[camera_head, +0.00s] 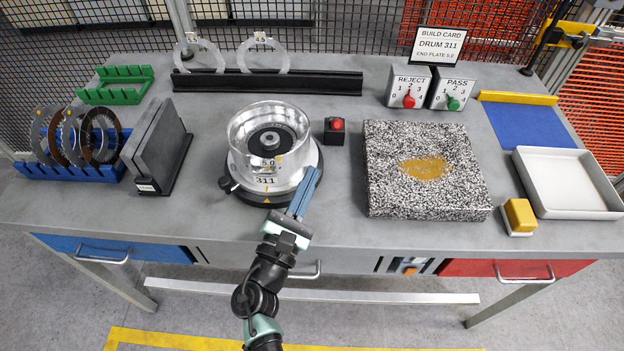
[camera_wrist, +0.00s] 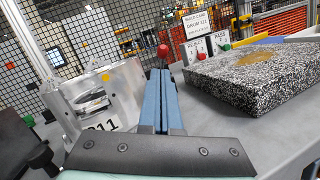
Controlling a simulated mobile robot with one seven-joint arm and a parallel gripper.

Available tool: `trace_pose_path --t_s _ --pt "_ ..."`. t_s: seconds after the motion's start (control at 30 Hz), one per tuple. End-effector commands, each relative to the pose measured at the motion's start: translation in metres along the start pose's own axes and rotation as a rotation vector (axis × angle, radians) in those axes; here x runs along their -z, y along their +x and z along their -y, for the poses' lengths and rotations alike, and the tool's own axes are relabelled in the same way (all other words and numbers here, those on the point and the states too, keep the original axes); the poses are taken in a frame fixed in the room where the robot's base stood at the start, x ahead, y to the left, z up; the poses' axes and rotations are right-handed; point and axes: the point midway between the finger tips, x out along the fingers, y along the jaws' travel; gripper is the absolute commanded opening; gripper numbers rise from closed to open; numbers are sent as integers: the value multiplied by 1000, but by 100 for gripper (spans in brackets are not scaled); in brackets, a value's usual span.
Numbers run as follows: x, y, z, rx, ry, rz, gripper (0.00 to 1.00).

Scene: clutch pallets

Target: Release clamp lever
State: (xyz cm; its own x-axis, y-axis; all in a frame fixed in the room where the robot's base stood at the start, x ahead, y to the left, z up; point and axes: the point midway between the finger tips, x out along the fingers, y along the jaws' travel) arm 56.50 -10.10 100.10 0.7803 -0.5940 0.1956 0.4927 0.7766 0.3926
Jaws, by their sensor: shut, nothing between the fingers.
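A clear-walled drum (camera_head: 268,135) marked 311 stands on a round black base (camera_head: 314,160) at the left middle of the bench; the drum also shows in the wrist view (camera_wrist: 105,92). A black knob (camera_head: 225,183) sticks out at the base's left front. A black block with a round red top (camera_head: 337,125) stands right of the drum; its red top shows beyond my fingertips in the wrist view (camera_wrist: 163,50). I cannot tell which part is the clamp lever. My gripper (camera_head: 312,172) has its blue fingers together and empty, close to the base's right front side.
A speckled granite block (camera_head: 385,185) lies to the right. Behind it are the reject box (camera_head: 408,85) and pass box (camera_head: 445,88). A black plate stand (camera_head: 160,148) and a blue ring rack (camera_head: 75,170) are at left. The bench front is mostly clear.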

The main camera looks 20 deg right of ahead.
Motion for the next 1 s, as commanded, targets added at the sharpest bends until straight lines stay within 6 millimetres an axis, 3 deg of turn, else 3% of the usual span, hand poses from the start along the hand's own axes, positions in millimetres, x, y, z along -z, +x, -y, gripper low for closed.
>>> trace_pose_path --t_s 0.37,0.7,1.0 --pt "0 0 0 0 0 0 0" --pt "23 -16 35 -99 -141 -90 0" --pt "21 -28 46 -191 -250 -127 0"
